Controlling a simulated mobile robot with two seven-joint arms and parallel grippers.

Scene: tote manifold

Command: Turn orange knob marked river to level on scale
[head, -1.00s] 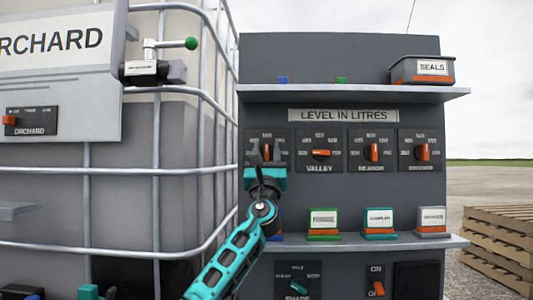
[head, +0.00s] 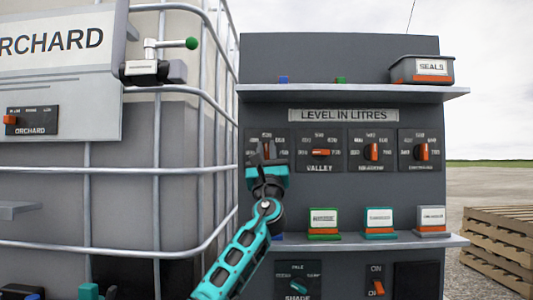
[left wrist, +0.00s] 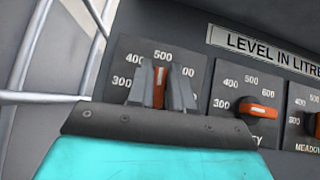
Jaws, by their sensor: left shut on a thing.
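The leftmost dial (head: 252,136) on the grey panel has an orange knob, which shows in the left wrist view (left wrist: 159,86) pointing about straight up, near the 500 mark. My left gripper (head: 267,152) is at this dial, and in the left wrist view its two fingers (left wrist: 161,88) stand on either side of the knob, shut on it. The dial's name is hidden behind my gripper, so I cannot read "river". The 400 and 300 marks show left of the knob.
Valley dial (head: 321,153) and two more dials with orange knobs stand to the right. A shelf (head: 350,242) with labelled blocks runs below, and another shelf (head: 350,93) above. A caged tote (head: 160,170) stands close on the left.

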